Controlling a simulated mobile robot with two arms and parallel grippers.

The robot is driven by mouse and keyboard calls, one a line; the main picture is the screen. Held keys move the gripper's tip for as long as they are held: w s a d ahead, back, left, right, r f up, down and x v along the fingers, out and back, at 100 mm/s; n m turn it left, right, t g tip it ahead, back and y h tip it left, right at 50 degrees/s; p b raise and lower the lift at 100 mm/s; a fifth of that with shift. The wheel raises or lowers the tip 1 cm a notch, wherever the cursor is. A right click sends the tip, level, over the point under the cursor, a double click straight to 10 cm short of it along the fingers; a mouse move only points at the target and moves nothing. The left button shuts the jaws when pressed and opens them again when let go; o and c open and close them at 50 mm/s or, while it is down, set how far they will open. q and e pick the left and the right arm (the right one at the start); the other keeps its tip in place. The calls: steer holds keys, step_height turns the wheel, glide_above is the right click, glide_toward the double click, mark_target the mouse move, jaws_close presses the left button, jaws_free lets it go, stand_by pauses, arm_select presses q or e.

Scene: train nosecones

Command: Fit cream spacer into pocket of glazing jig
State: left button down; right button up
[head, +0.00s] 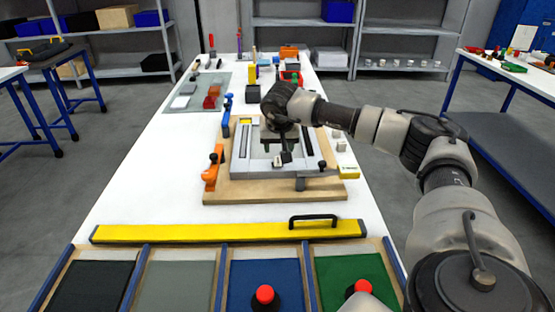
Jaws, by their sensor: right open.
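The glazing jig (239,170) is a grey frame on a wooden board (240,195) in the middle of the white table. My right gripper (280,150) is over the jig's opening, pointing down, with its fingers apart. A small dark piece (283,159) shows just under the fingers; I cannot tell whether it is part of the gripper or the jig. Small cream blocks (341,147) stand right of the jig, and I cannot tell whether one is the cream spacer. The pocket is not clearly visible behind the gripper. My left gripper is out of view.
An orange clamp (212,170) and a blue clamp (226,122) stand along the jig's left side. A yellow block (349,172) is at its right. A long yellow bar (190,234) with a black handle crosses the front. Coloured trays (175,285) line the near edge.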

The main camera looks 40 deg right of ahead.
mark_target(278, 162)
steer(key=x, duration=0.3)
steer(key=p+x, duration=0.1)
steer(key=x, duration=0.3)
steer(key=shift+w+d+f, duration=0.15)
steer(key=shift+w, duration=0.15)
jaws_close()
